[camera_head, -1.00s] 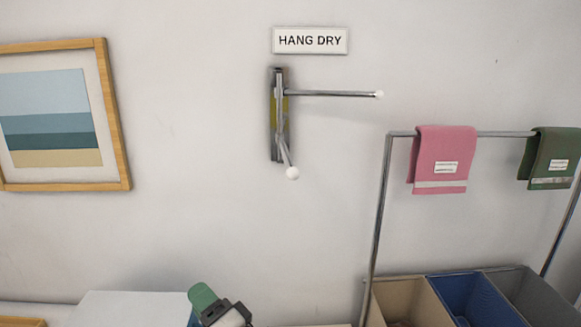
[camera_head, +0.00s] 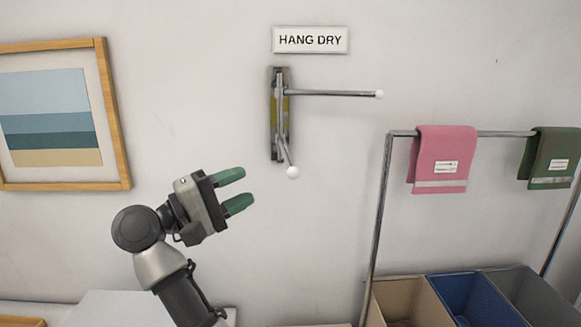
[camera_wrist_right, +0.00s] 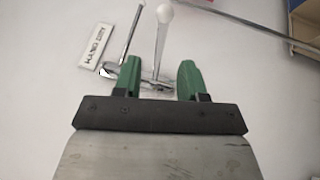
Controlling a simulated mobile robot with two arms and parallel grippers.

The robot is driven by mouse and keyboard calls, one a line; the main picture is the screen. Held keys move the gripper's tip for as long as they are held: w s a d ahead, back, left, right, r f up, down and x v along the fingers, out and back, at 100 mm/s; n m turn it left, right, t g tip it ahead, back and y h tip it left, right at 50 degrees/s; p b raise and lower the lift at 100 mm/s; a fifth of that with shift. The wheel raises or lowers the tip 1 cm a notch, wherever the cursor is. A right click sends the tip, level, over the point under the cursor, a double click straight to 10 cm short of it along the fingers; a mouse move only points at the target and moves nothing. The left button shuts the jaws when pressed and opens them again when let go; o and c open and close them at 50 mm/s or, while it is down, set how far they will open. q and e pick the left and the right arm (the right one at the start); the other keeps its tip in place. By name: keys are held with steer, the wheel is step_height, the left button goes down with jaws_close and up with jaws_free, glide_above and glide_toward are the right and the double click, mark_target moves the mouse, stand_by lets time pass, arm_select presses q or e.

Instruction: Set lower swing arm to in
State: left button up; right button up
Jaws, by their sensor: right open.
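The wall rack has a metal bracket (camera_head: 279,115) below the HANG DRY sign (camera_head: 311,40). Its upper swing arm (camera_head: 330,93) extends to the right along the wall and ends in a white ball. Its lower swing arm (camera_head: 286,154) points out from the wall toward me, with a white ball at its end. My right gripper (camera_head: 246,189) is open and empty, left of and a little below the lower arm's ball, apart from it. In the right wrist view the lower swing arm (camera_wrist_right: 160,45) shows beyond the open green fingers (camera_wrist_right: 160,75). My left gripper is not in view.
A framed picture (camera_head: 50,115) hangs at the left. At the right a metal rail (camera_head: 378,220) holds a pink towel (camera_head: 442,160) and a green towel (camera_head: 553,158), above several fabric bins (camera_head: 475,300). The wall around the bracket is clear.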

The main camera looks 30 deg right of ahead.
mark_target(291, 163)
steer(key=p+x, duration=0.4)
steer(key=x, duration=0.7)
steer(key=shift+s+f+p, duration=0.15)
steer(key=shift+f+p, duration=0.05)
steer(key=shift+p, duration=0.15)
jaws_close()
